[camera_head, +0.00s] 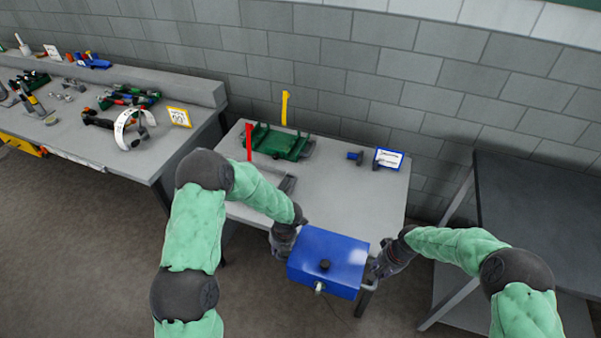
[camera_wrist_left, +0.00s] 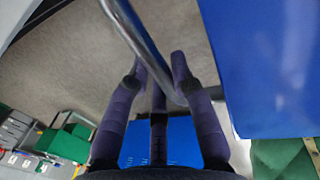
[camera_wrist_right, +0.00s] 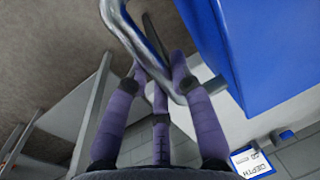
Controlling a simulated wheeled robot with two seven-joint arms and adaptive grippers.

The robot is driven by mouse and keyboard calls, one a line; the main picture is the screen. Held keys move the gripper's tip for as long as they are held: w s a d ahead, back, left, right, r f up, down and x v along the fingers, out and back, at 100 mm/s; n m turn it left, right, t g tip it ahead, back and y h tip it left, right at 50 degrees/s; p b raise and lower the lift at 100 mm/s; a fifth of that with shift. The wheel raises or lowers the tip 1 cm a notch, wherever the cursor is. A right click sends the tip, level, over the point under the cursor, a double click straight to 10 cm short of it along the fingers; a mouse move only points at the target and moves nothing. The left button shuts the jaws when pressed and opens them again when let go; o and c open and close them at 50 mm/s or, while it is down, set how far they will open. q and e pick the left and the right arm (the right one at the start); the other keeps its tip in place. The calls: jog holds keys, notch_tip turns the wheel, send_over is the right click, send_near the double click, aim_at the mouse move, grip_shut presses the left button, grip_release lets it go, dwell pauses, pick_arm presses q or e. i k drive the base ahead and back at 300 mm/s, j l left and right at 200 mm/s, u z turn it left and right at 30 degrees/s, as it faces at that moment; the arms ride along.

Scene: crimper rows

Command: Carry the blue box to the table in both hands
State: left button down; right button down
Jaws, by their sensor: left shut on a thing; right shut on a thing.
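The blue box (camera_head: 330,252) has a black knob on top, a small round fitting on its near side and metal handles at its ends. It appears level, overlapping the near edge of the grey table (camera_head: 345,205) in the head view; whether it touches the table I cannot tell. My left gripper (camera_head: 284,238) is shut on the handle at its left end; the left wrist view shows the metal bar (camera_wrist_left: 140,35) between the fingers. My right gripper (camera_head: 380,265) is shut on the right-end handle, and that bar (camera_wrist_right: 135,40) shows in the right wrist view.
On the table stand a green tool tray (camera_head: 280,143), a red upright piece (camera_head: 249,142), a yellow upright piece (camera_head: 285,108), a small blue item (camera_head: 355,157) and a sign (camera_head: 388,158). The table's middle is clear. A cluttered workbench (camera_head: 165,142) is left, a dark table (camera_head: 540,200) right.

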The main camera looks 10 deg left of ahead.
aim_at(347, 208)
jog(key=i+l, duration=0.1)
jog(key=i, duration=0.9)
